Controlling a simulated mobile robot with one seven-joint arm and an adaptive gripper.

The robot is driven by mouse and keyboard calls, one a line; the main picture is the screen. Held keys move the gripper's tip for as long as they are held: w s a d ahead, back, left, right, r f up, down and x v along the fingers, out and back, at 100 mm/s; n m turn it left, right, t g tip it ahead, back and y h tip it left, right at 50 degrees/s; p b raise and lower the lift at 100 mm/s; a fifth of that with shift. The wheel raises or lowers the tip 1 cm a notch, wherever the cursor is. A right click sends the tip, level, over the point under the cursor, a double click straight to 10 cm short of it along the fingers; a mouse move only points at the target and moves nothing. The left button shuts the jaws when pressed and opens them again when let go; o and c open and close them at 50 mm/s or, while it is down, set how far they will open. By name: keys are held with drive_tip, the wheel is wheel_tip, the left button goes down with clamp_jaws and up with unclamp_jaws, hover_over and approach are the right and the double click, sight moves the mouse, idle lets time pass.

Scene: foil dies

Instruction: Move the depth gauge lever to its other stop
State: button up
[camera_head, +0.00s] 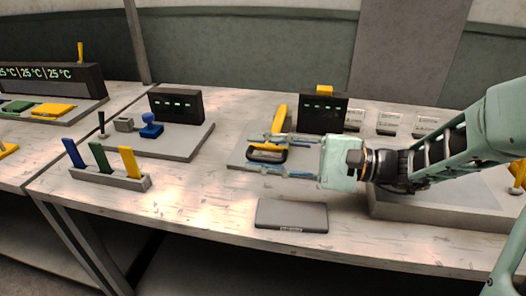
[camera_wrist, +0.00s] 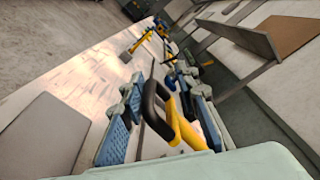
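A device with a black display box (camera_head: 323,114) and a grey base plate stands at the middle of the bench. A yellow lever (camera_head: 280,119) rises in front of the box, leaning slightly right. A black and yellow looped handle (camera_head: 267,154) sits low on the plate; whether it joins the lever, and which part is the depth gauge lever, I cannot tell. My gripper (camera_head: 259,153) reaches in from the right with its fingers apart around the handle. In the wrist view the handle (camera_wrist: 178,122) lies between the blue finger pads, with gaps visible.
A flat grey box (camera_head: 292,216) lies near the front edge. On the left are a block with blue, green and yellow levers (camera_head: 110,181) and another display device (camera_head: 175,105) with a blue knob. Several small cards (camera_head: 390,123) stand behind my arm.

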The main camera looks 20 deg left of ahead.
drive_tip(key=d, duration=1.2)
drive_tip(key=shift+w, duration=0.4)
